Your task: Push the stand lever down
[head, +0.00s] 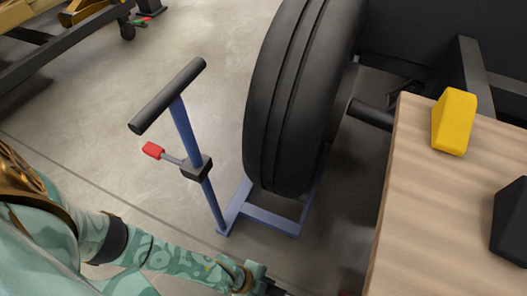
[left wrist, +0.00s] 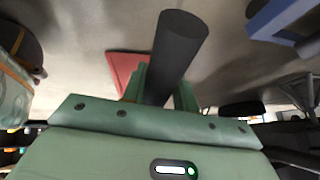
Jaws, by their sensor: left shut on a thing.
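The stand has a blue post (head: 187,132) with a black crossbar (head: 168,96) on top. Its lever ends in a red tip (head: 153,150) and sticks out to the left from a black collar (head: 196,168) on the post. My left gripper (left wrist: 160,90) is shut on a dark cylindrical bar (left wrist: 180,45) in the left wrist view. In the head view its wrist reaches the bottom edge, below and right of the lever and apart from it; the fingertips are mostly cut off there. My right gripper is not in view.
The stand's blue base frame (head: 265,218) lies around the foot of a big black tyre (head: 290,100). A wooden table (head: 420,190) at the right bears a yellow block (head: 454,121) and a dark faceted object (head: 511,222). A red patch (left wrist: 122,68) shows behind the gripper. The floor left of the stand is clear.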

